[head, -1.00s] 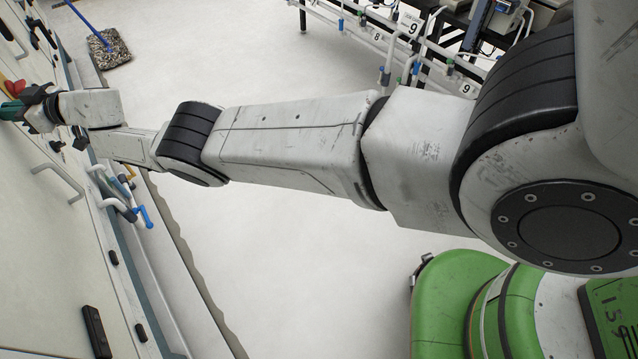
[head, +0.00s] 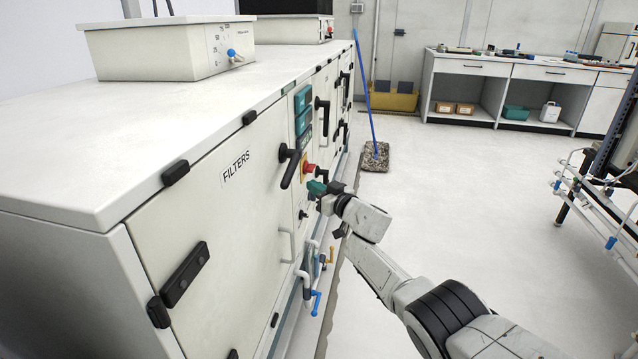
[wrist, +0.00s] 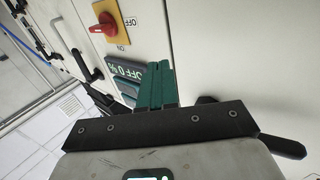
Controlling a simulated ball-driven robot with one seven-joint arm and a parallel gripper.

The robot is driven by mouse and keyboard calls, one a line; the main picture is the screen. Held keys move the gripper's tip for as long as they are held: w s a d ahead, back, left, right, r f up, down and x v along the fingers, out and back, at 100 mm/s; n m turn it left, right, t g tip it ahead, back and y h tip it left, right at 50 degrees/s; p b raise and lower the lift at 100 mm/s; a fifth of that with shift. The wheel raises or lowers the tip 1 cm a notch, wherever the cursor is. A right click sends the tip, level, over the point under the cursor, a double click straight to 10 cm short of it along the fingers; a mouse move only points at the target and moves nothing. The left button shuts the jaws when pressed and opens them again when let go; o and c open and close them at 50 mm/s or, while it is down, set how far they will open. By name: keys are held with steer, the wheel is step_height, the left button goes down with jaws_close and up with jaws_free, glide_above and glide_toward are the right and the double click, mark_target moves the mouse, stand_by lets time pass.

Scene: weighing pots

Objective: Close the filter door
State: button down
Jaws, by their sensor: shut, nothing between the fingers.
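The filter door (head: 225,215) is a pale panel labelled FILTERS on the long cabinet's front. It looks flush with the cabinet, with no visible gap. A black lever handle (head: 290,166) sits near its far upper edge, and a white pull handle (head: 288,243) is lower down. My gripper (head: 315,188) is beside the door's far edge, in front of the control strip, with its teal fingers together and empty. In the wrist view the fingers (wrist: 155,88) overlap the dark display. A black lever (wrist: 282,146) shows partly behind the gripper; whether the fingers touch anything is unclear.
A red rotary switch (head: 308,168) on a yellow plate is close to my gripper; it also shows in the wrist view (wrist: 104,27). Pipes with blue valves (head: 316,300) stick out below. A mop (head: 375,155) stands farther along.

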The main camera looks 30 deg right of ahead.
steer(key=s+d+p, duration=0.3)
steer(key=s+d, duration=0.3)
steer(key=shift+d, duration=0.2)
steer(key=s+a+f+m+g+h, duration=0.6)
steer(key=s+a+f, duration=0.45)
steer(key=f, duration=0.35)
steer(key=s+a+f+n+g, duration=0.1)
steer(key=s+a+f+g, duration=0.1)
steer(key=s, duration=0.8)
steer(key=s+a+f+g+y, duration=0.1)
steer(key=s+a+f+g, duration=0.15)
steer(key=s, duration=0.75)
steer(key=s+a+f+n+g, duration=0.1)
steer(key=s+a+f+g, duration=0.15)
steer(key=s, duration=0.75)
steer(key=s+a+r+n+g+y, duration=0.1)
steer(key=s+r+g, duration=0.1)
steer(key=s, duration=0.5)
steer(key=s+r+n+g+y, duration=0.1)
steer(key=s+r+g, duration=0.1)
steer(key=s, duration=0.5)
step_height(320, 180, up, 23)
steer(key=p, duration=2.3)
steer(key=shift+w+p, duration=0.35)
steer(key=shift+p, duration=0.05)
